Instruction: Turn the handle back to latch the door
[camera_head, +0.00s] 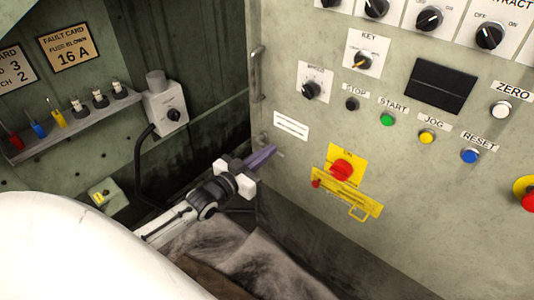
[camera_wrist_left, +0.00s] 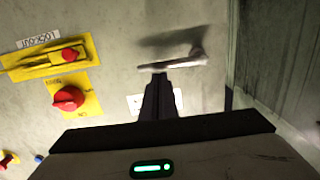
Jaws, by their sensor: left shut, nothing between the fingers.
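The metal lever handle (camera_wrist_left: 183,62) stands out from the grey panel in the left wrist view, roughly sideways in the picture, with a dark shadow behind it. In the head view I cannot make the lever out around my gripper. My left gripper (camera_head: 264,156) is shut and empty, its dark fingers pointing at the panel low near its left edge. In the left wrist view the fingertips (camera_wrist_left: 158,78) lie right at the free end of the lever; I cannot tell whether they touch. The grey door panel (camera_head: 300,90) appears flat, its latch state unclear. My right gripper is not in view.
Switches and coloured buttons cover the panel above. A grey switch box (camera_head: 168,108) with a black cable stands left. A vertical bar (camera_head: 257,73) is at the panel's left edge.

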